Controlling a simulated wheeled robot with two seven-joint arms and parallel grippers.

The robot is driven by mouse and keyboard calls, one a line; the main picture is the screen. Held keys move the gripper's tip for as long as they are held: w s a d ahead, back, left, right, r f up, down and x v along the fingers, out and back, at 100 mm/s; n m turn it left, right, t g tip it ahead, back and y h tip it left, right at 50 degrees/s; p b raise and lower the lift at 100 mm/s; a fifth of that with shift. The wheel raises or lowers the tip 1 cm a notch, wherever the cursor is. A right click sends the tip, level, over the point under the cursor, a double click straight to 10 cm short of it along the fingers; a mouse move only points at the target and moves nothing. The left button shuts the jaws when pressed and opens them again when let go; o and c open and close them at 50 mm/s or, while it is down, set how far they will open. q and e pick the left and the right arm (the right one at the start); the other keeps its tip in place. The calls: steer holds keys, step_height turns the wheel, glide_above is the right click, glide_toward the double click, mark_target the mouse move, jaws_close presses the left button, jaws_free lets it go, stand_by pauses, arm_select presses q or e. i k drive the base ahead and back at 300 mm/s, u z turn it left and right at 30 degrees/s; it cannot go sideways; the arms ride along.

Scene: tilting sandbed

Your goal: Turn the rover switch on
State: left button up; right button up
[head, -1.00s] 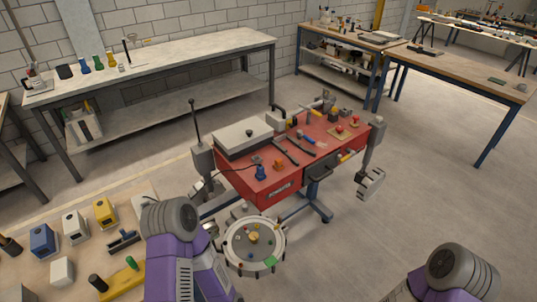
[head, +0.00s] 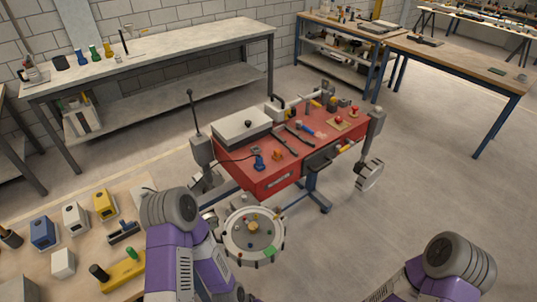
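No part is clearly marked as the rover switch, and I cannot tell which it is. Candidates sit on the red workbench (head: 235,172) ahead: a blue fitting (head: 259,162) with a black cable, a small orange part (head: 277,155), and red knobs (head: 354,110) at the far right end. A pale label plate is on its front face. My two purple arms show at the lower edge, the left one left of the round tray (head: 232,250) and the right one in the bottom right corner. Neither gripper can be made out.
The round tray with small coloured pieces stands before the red workbench. A wooden table (head: 80,240) with blue, white and yellow boxes is at lower left. A long grey bench (head: 170,47) stands behind. Wooden workbenches (head: 460,62) are at upper right.

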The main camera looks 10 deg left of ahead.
mark_target(338, 120)
steer(key=z, duration=0.55)
steer(key=k, duration=1.3)
steer(key=z, duration=0.85)
steer(key=i, duration=1.65)
steer(key=u, duration=0.45)
steer(key=i, duration=1.55)
steer(key=u, duration=1.1)
